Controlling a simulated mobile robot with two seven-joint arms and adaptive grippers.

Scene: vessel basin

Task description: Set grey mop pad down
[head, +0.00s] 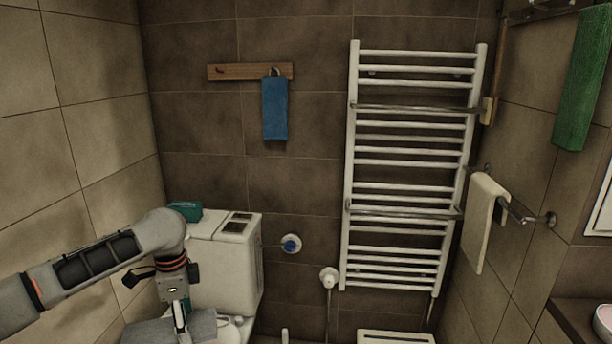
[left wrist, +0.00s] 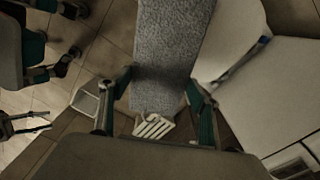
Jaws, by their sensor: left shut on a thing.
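My left gripper (head: 181,308) is shut on the grey mop pad (head: 203,326) beside the white toilet, low in the head view. In the left wrist view the grey pad (left wrist: 168,45) runs as a long textured strip between the two fingers of my left gripper (left wrist: 158,84). Its lower end lies near the jaws, and its far end leaves the top of the picture. What lies directly under the pad is hidden. At the upper left of the wrist view, what looks like my right gripper (left wrist: 76,36) has its fingers apart, with nothing between them.
The toilet tank (head: 228,265) stands behind the left gripper, with a teal box (head: 186,211) on it. A blue cloth (head: 275,108) hangs on the back wall. A white towel rack (head: 412,170), a cream towel (head: 483,221) and a green towel (head: 583,80) are to the right.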

